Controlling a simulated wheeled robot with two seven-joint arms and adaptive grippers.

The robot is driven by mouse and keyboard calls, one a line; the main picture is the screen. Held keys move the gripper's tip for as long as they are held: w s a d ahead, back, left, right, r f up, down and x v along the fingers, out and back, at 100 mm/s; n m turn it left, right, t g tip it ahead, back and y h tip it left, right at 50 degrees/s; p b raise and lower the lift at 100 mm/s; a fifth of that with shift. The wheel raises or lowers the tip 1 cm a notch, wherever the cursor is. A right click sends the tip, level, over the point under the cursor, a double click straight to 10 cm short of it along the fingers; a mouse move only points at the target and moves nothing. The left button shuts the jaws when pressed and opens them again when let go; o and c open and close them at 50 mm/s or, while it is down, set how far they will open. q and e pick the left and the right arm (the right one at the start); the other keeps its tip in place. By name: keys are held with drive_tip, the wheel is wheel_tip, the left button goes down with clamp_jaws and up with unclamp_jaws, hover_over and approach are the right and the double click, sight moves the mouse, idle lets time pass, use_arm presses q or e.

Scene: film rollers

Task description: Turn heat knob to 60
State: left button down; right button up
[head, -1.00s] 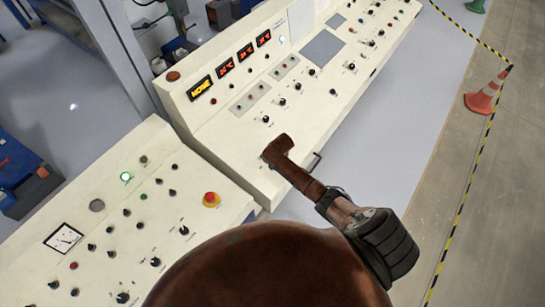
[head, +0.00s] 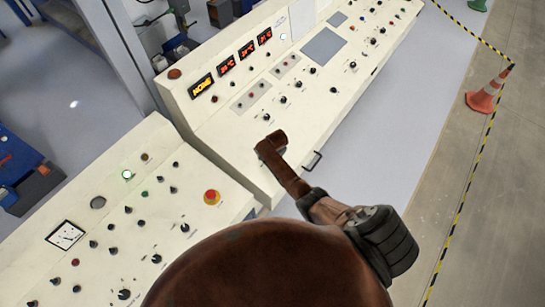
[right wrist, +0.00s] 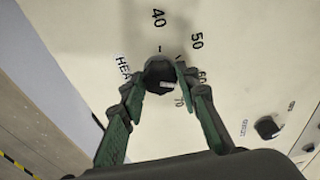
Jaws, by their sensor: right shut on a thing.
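The dark heat knob (right wrist: 160,77) sits on the cream panel in the right wrist view, with a small light mark on its face. Printed numbers 40, 50, 60 and 70 curve around it, with 60 (right wrist: 202,76) to its right, partly behind a finger. The word HEAT is partly covered at its left. My right gripper (right wrist: 163,80) is shut on the knob, one green-grey finger on each side. The knob's exact pointing direction is hard to tell. My left gripper is out of view.
The long cream console (head: 215,125) carries several other knobs, lit displays (head: 226,63) and a red emergency button (head: 211,196). Another dark knob (right wrist: 267,128) stands to the right in the wrist view. An orange cone (head: 486,92) stands on the floor at right.

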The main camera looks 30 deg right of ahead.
idle(0.3)
drive_tip(key=o, duration=1.2)
drive_tip(key=shift+c, duration=0.2)
drive_tip(key=v, duration=1.2)
